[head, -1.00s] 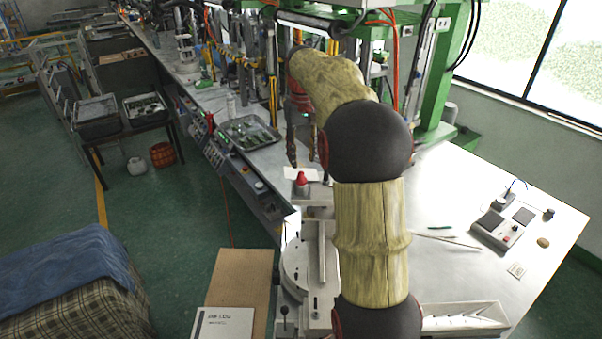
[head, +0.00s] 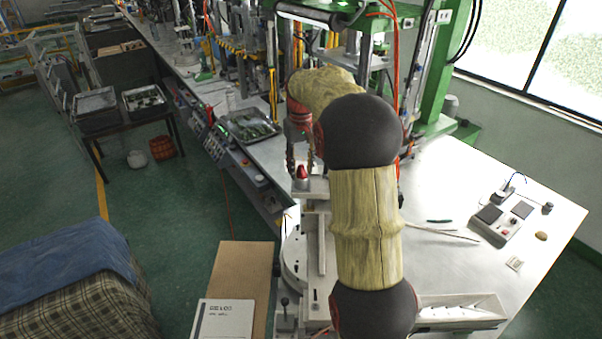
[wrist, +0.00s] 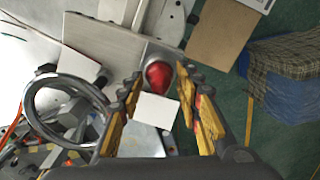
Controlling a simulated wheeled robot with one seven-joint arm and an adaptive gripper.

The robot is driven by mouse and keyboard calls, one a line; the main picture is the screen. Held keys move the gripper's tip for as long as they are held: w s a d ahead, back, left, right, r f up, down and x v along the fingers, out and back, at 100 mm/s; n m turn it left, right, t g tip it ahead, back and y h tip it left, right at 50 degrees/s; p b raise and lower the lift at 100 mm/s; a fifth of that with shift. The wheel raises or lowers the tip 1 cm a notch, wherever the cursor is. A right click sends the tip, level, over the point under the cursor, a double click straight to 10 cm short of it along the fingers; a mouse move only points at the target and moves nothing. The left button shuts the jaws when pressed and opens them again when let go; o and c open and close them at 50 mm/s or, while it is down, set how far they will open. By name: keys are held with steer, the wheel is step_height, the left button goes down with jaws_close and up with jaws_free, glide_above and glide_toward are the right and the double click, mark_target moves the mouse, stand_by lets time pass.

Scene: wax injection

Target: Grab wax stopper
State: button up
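The wax stopper appears to be the small red, rounded piece (head: 302,172) on a small metal holder at the front left edge of the metal bench. In the wrist view the red stopper (wrist: 158,76) lies between the fingertips, with a clear gap on both sides. My gripper (head: 300,160) is at the stopper in the head view, its fingers pointing down. In the wrist view my gripper (wrist: 158,88) has its yellow and black fingers spread wide, holding nothing. My arm hides part of the bench behind the gripper.
A metal tray (head: 250,137) stands on the bench to the left of my arm. Green machine frames and hoses stand close behind the gripper. A grey control box (head: 497,224) is on the right of the bench. A metal ring (wrist: 38,100) is left of the fingers.

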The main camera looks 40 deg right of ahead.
steer(key=shift+c, duration=1.2)
steer(key=c, duration=0.4)
steer(key=shift+c, duration=0.2)
steer(key=shift+r, duration=0.15)
